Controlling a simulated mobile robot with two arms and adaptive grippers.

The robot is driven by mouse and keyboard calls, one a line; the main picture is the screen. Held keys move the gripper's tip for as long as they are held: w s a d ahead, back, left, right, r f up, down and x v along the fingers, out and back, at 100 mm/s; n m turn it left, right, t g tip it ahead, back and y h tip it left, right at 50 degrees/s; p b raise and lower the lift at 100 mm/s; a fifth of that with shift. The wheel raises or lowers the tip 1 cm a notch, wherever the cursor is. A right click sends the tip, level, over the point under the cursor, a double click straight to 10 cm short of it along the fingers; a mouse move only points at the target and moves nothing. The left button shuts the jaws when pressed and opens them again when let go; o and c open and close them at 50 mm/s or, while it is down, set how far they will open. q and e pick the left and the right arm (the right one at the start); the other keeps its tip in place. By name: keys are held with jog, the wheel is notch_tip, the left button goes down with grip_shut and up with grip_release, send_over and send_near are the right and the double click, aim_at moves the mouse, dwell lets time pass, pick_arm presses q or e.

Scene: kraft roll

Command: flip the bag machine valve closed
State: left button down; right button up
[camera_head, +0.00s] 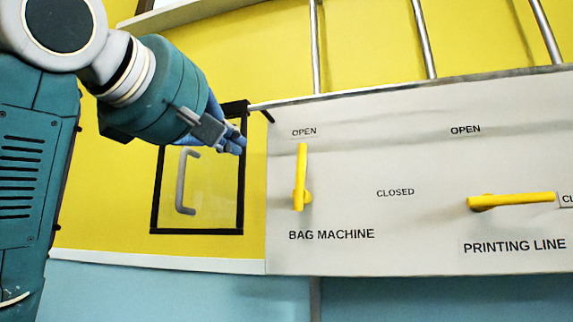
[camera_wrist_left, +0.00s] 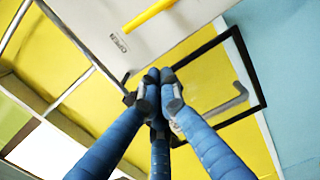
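The bag machine valve has a yellow lever (camera_head: 301,172) on a pale panel. The lever stands upright, pointing up at the OPEN label, with its pivot at the lower end. The CLOSED label is to its right. Part of a yellow lever also shows at the top of the left wrist view (camera_wrist_left: 148,15), beside an OPEN label. My left gripper (camera_head: 236,143) is left of the lever and apart from it, in front of the framed door. In the left wrist view its blue fingers (camera_wrist_left: 159,88) come together at the tips with nothing visible between them. My right gripper is not in view.
The printing line valve lever (camera_head: 515,199) lies horizontal at the right of the panel (camera_head: 400,240). Left of the panel is a black-framed door (camera_head: 240,190) with a grey handle (camera_head: 182,182). Metal pipes (camera_head: 424,40) rise above the panel. Space directly before the bag machine lever looks clear.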

aim_at(303, 179)
pick_arm(q)
jog(key=w+d+p, duration=0.6)
jog(key=w+d, duration=0.1)
jog(key=w, duration=0.1)
jog(key=shift+w+d+f, duration=0.15)
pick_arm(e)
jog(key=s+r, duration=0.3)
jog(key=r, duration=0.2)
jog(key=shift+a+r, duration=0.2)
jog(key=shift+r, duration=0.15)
pick_arm(q)
jog(key=shift+w, duration=0.1)
